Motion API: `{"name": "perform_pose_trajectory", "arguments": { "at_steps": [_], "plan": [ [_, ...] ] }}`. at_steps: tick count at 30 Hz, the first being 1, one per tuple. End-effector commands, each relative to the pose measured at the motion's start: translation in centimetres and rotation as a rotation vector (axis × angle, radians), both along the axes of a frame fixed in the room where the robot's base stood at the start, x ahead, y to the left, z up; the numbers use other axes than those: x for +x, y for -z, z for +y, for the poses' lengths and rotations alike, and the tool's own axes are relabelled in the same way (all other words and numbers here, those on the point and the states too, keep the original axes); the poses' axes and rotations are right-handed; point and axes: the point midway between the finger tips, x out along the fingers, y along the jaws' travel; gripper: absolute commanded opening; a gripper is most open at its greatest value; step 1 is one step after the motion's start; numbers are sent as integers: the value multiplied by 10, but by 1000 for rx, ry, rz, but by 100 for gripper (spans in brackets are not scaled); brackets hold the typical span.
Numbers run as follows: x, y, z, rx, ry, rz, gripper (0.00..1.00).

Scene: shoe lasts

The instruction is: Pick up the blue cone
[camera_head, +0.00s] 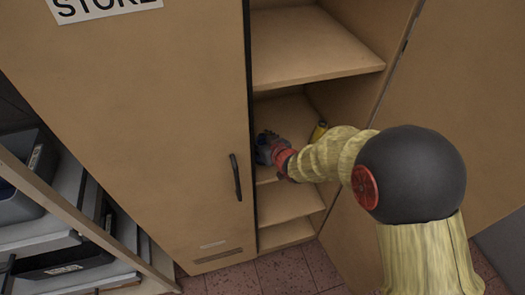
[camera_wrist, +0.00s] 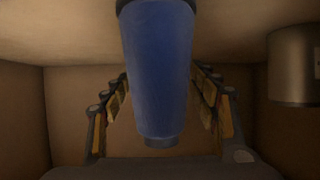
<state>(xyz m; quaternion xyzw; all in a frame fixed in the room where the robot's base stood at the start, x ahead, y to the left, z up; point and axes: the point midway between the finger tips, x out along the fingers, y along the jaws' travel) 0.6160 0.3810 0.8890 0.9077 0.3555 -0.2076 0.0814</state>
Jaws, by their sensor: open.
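The blue cone (camera_wrist: 157,70) fills the middle of the wrist view, its wide end towards the top and its narrow end, with a small stub, lower down. My gripper (camera_wrist: 162,95) is open, with one finger on each side of the cone. Gaps seem to show between the fingers and the cone; contact cannot be made out. In the head view my gripper (camera_head: 266,148) reaches into the cupboard at a middle shelf. The cone cannot be told apart from the gripper there.
A metallic cylinder (camera_wrist: 293,65) stands to the right in the wrist view. A yellow object (camera_head: 318,131) is on the shelf right of my gripper. The cupboard door (camera_head: 150,120) and side wall (camera_head: 357,65) bound the opening. Another shelf (camera_head: 305,55) lies above.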

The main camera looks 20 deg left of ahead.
Motion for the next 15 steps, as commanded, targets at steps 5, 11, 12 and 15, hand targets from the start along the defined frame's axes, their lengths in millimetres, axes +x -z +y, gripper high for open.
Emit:
{"name": "perform_pose_trajectory", "arguments": {
  "at_steps": [5, 11, 12, 15],
  "plan": [
    [0, 0, 0, 0, 0, 0, 55],
    [0, 0, 0, 0, 0, 0, 44],
    [0, 0, 0, 0, 0, 0, 41],
    [0, 0, 0, 0, 0, 0, 36]
  ]
}}
